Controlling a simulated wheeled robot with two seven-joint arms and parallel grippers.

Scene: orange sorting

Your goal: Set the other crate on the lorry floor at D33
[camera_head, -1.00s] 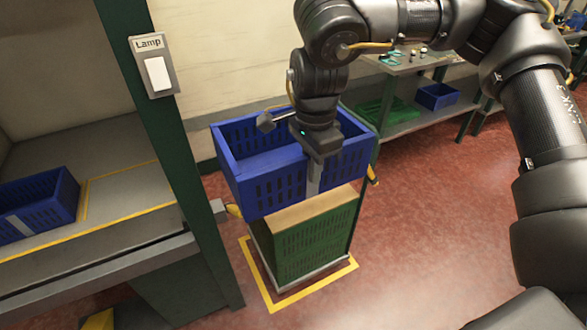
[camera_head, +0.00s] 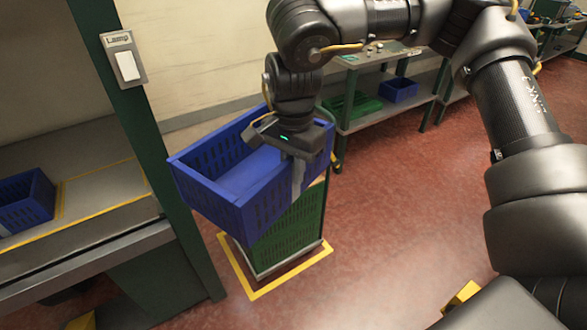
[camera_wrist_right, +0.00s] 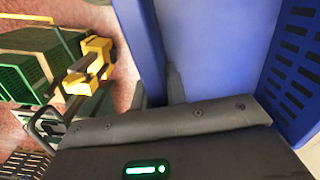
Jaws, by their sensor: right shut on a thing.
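The blue crate (camera_head: 262,212) hangs from my right gripper (camera_head: 297,165), which is shut on the crate's near right wall. Its open top faces up, and it looks empty where I see inside. It is in front of the top of a green crate stack (camera_head: 290,228). In the right wrist view the fingers (camera_wrist_right: 158,88) straddle the crate's wall (camera_wrist_right: 143,35). Another blue crate (camera_head: 30,200) stands on the grey lorry floor (camera_head: 100,188) at the left, beside yellow marking lines. No D33 label is readable. My left gripper is not in view.
A green post (camera_head: 135,130) with a lamp switch (camera_head: 127,65) stands between the held crate and the lorry floor. The stack stands inside a yellow floor outline (camera_head: 292,281). A bench (camera_head: 375,115) with crates is at the back.

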